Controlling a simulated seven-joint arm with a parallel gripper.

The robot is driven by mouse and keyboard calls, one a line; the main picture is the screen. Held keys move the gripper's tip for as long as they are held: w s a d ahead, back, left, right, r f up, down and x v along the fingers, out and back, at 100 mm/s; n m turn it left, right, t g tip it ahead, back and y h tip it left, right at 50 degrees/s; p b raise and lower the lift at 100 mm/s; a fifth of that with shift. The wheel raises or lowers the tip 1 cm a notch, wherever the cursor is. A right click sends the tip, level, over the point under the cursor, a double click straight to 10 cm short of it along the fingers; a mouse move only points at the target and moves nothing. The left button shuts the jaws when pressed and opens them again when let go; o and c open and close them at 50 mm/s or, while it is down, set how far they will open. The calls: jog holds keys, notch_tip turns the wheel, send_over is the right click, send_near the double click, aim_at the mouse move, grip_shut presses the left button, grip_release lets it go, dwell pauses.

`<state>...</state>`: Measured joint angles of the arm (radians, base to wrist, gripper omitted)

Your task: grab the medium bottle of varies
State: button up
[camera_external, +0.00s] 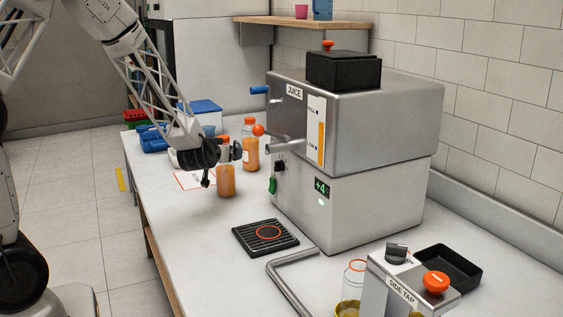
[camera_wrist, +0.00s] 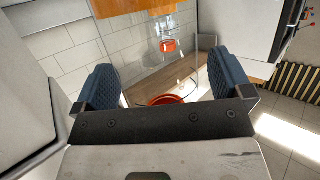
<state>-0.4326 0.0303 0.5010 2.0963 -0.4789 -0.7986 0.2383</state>
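Two clear bottles of orange juice with orange caps stand upright on the white counter in the external view: a nearer bottle (camera_external: 227,184) and a farther bottle (camera_external: 251,156) just behind it to the right. I cannot tell which is the medium one. My gripper (camera_external: 222,165) is at the upper part of the nearer bottle and hides some of it. In the wrist view the two blue finger pads (camera_wrist: 160,88) are wide apart, with clear plastic and an orange ring (camera_wrist: 165,100) seen between them. Firm contact is not visible.
A steel juice machine (camera_external: 350,190) stands right of the bottles, its orange-knobbed lever (camera_external: 258,130) close to the farther bottle. A black drip tray (camera_external: 265,238) lies in front. Blue bins (camera_external: 153,139) and a blue-lidded box (camera_external: 201,108) stand behind. The counter's left front is clear.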

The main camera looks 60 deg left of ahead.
jog(key=c, duration=1.5)
jog(key=shift+o, duration=0.2)
jog(key=shift+r, duration=0.2)
jog(key=shift+r, duration=1.4)
jog(key=shift+s+d+r, duration=0.1)
jog(key=shift+s+r, duration=0.1)
jog(key=shift+r, duration=0.1)
jog(key=s+d+r, duration=0.1)
jog(key=s+d, duration=0.6)
jog(key=s, duration=0.6)
jog(key=shift+s+d+r, duration=0.15)
jog(key=shift+s+d, duration=0.05)
jog(key=shift+s, duration=0.1)
